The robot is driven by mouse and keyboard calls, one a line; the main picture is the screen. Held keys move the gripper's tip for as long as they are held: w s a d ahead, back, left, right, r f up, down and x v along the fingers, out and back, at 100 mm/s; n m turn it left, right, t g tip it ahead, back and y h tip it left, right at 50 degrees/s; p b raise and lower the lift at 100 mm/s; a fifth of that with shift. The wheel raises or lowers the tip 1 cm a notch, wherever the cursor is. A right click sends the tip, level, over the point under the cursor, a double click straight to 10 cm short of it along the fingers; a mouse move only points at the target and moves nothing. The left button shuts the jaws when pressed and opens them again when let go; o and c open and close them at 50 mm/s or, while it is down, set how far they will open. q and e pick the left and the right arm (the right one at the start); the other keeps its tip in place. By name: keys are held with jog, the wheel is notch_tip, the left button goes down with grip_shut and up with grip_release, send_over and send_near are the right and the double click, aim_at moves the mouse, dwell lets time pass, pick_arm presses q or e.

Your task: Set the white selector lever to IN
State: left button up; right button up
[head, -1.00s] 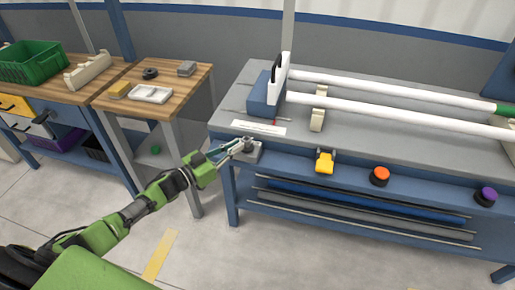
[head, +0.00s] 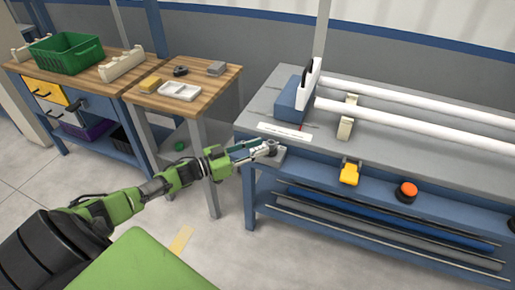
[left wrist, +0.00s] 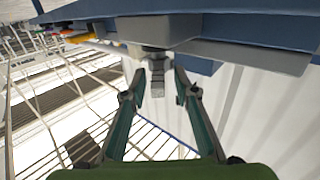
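The selector is a small grey block (head: 275,158) with a dark round knob, at the front left corner of the grey bench top. In the left wrist view a pale grey, ridged lever (left wrist: 158,84) sticks out from under a grey housing (left wrist: 160,30). My left gripper (head: 262,149) is at the selector, coming from the left. In the left wrist view its two fingers (left wrist: 160,92) stand apart, one on each side of the lever, with gaps visible. The lever's setting and any IN marking are unreadable. My right gripper is not in view.
A white label strip (head: 284,131) lies behind the selector. A yellow switch (head: 349,173) and an orange button (head: 406,191) are on the bench front to the right. White pipes (head: 420,122) lie on the bench. A wooden table (head: 205,98) stands left, across a gap.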

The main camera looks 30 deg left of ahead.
pick_arm(q)
jog(key=v, duration=1.2)
dwell(0.5)
jog(key=s+a+f+n+g+y, duration=0.1)
jog(key=s+f+n+y, duration=0.15)
jog(key=f, duration=0.65)
jog(key=s+a+f+n+g+y, duration=0.15)
jog(key=f+y, duration=0.25)
jog(key=f, duration=0.6)
jog(key=s+d+f+g+y, duration=0.35)
jog(key=s+f, duration=0.75)
jog(key=f, duration=0.4)
jog(key=s+d+f+g, duration=0.3)
jog(key=s+d+f, duration=0.2)
jog(key=s, duration=0.4)
jog(key=s+d+f+g, duration=0.3)
jog(key=s+d+f, duration=0.2)
jog(key=s+d, duration=0.3)
jog(key=s+d+f+g+h, duration=0.1)
jog(key=s+d+f+g, duration=0.1)
jog(key=s+d+f, duration=0.4)
jog(key=s, duration=0.4)
jog(key=shift+s+d+m+g+p, duration=0.2)
jog(key=shift+m+g+p, duration=0.2)
